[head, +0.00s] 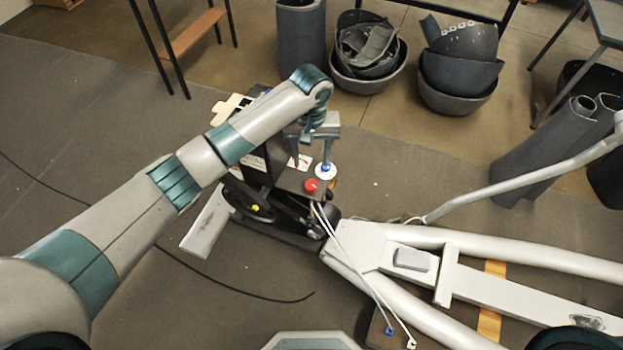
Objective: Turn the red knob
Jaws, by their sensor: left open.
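The red knob (311,185) is a small round cap on top of the dark box-shaped machine (292,182) in the middle of the head view. My left gripper (311,160) is open and points down over the machine's top, just behind the red knob in the picture. Nothing is seen between its fingers. One fingertip shows right at a blue knob on a white disc (326,172); I cannot tell whether they touch. The red knob is fully visible and apart from the fingers. My right gripper is not in view.
A white tubular frame (440,270) extends right from the machine. White cables (350,265) hang from the machine to plugs with blue and white ends. Dark bins (455,75) and rolled sheets (545,150) stand behind. A black cable lies on the floor at left.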

